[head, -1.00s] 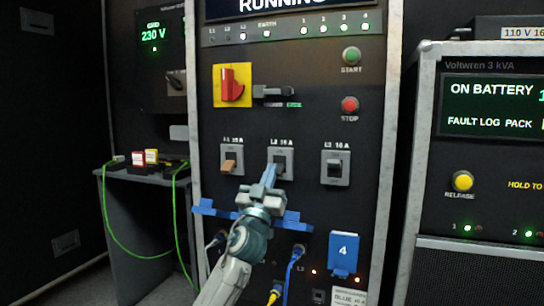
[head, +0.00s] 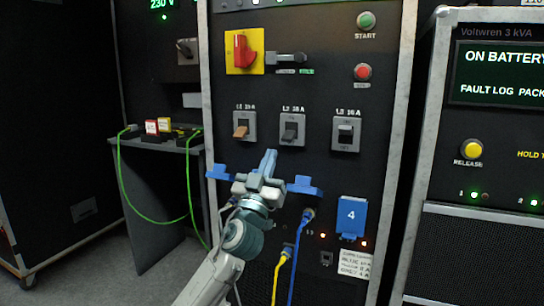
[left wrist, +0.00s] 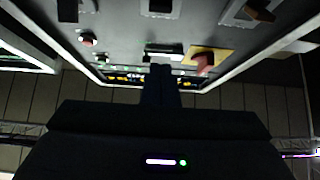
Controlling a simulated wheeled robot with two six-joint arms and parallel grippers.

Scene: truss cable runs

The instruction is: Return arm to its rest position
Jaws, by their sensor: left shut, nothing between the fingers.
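My left gripper (head: 268,163) is in the lower middle of the head view, in front of the dark cabinet panel (head: 300,95). Its fingers are shut with nothing between them and point up, just below and left of the L2 breaker (head: 292,130). The fingertips look apart from the breaker. The L1 breaker (head: 243,127) has an orange-brown lever, and the L3 breaker (head: 346,134) a dark one. In the left wrist view the shut fingers (left wrist: 161,80) are dark, with the panel above them. My right gripper is not in view.
A red rotary switch (head: 244,54) on a yellow plate and START (head: 366,20) and STOP (head: 362,72) buttons are higher on the panel. A blue tag marked 4 (head: 351,217), a blue cable (head: 297,262) and a yellow cable (head: 279,275) are below. A grey table (head: 165,205) stands at left.

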